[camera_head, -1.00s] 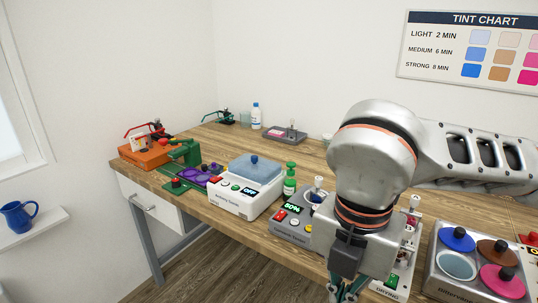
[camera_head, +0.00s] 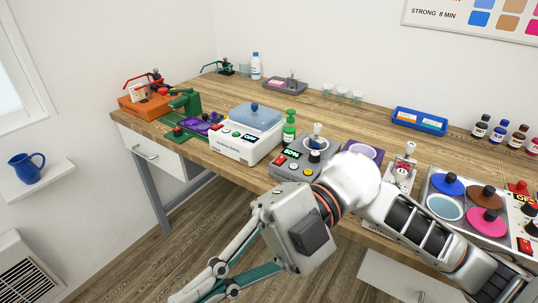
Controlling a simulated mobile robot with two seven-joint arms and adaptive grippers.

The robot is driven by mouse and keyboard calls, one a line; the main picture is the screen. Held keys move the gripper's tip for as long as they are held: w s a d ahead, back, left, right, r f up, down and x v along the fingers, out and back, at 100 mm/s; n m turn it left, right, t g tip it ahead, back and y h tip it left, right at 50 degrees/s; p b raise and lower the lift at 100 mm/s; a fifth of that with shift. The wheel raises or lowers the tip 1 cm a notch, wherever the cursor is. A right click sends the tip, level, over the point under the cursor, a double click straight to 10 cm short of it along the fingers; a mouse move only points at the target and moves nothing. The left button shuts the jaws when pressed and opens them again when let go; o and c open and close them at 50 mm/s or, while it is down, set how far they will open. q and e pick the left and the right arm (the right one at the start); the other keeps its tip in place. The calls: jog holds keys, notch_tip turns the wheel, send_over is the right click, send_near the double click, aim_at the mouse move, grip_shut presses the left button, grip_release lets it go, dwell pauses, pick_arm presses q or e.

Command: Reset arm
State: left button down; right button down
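My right arm comes in from the right and reaches across the front of the bench. My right gripper (camera_head: 205,290) hangs out past the bench's front edge, over the floor, pointing down and left. Its grey and teal finger links show, but the fingertips are at or below the bottom edge, so its opening is unclear. I see nothing held in it. My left arm and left gripper are not in view.
The wooden bench (camera_head: 330,107) holds a white scale-like machine (camera_head: 232,148), a green bottle (camera_head: 289,128), a grey control box (camera_head: 292,166), a blue tray (camera_head: 420,121) and a station with coloured lids (camera_head: 441,228). Open floor (camera_head: 150,265) lies left of the gripper.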

jog(key=w+d+r+m+t+y, duration=0.2)
jog(key=w+r+m+t+y, duration=0.2)
jog(key=w+m+t+y, duration=0.6)
jog(key=w+d+f+m+t+h, duration=0.4)
jog(key=w+f+m+t, duration=0.3)
jog(key=m+t, duration=0.15)
jog(key=w+d+f+m+t+h, duration=0.3)
jog(key=w+d+f+m+t, duration=0.2)
jog(key=w+f+m+t, duration=0.4)
jog(key=d+f+m+h, duration=0.2)
jog(key=d+f+h, duration=0.35)
jog(key=f, duration=0.35)
jog(key=s+d+f+m+g+h, duration=0.1)
jog(key=s+d+f+g+h, duration=0.1)
jog(key=s+f, duration=0.3)
jog(key=s+d+f+g+h, duration=0.2)
jog(key=s+d+f, duration=0.3)
jog(key=f, duration=0.8)
jog(key=s+d+f+m+g+h, duration=0.1)
jog(key=s+d+f+h, duration=0.3)
jog(key=f, duration=0.6)
jog(key=shift+s+d+m+g, duration=0.15)
jog(key=shift+s+m+g, duration=0.3)
jog(key=shift+s, duration=0.6)
jog(key=shift+r, duration=0.1)
